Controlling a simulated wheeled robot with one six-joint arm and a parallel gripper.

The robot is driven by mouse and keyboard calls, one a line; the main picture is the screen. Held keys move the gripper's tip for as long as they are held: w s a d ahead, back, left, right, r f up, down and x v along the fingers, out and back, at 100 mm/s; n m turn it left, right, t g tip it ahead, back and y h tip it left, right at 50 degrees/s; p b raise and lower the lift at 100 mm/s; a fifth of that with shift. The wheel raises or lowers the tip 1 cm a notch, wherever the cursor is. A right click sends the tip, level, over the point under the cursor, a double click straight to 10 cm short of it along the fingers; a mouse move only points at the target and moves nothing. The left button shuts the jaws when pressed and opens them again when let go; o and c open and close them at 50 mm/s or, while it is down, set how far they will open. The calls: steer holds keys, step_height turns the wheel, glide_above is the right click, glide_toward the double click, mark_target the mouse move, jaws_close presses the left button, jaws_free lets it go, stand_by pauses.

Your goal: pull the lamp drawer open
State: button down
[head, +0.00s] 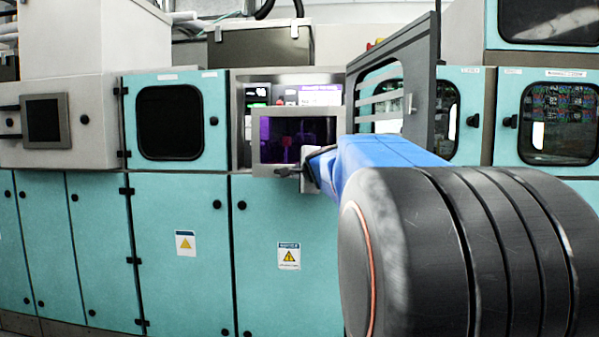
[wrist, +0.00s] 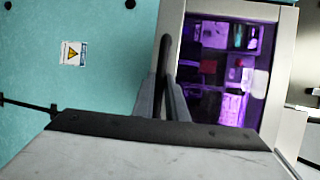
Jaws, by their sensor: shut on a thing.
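The lamp drawer (head: 262,166) has a grey front with a dark, purple-lit window, in the middle of the machine in the head view. In the wrist view its grey frame (wrist: 172,38) and purple window fill the right side. My gripper (head: 298,172) is at the drawer's lower edge. In the wrist view my gripper (wrist: 164,88) is shut on the drawer's dark handle (wrist: 160,65), with a finger on each side. Much of the grip is hidden by my wrist. I cannot tell how far out the drawer stands.
A grey framed door (head: 437,90) stands swung open, right of the drawer and behind my arm. Teal cabinet doors (head: 180,250) lie below and beside the drawer. A small screen (head: 46,120) is at the left. The space before the lower left doors looks clear.

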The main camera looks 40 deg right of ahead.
steer(key=shift+s+a, duration=1.8)
steer(key=shift+a, duration=0.3)
steer(key=c, duration=1.8)
jaws_free()
steer(key=shift+o, duration=0.2)
steer(key=shift+s, duration=0.1)
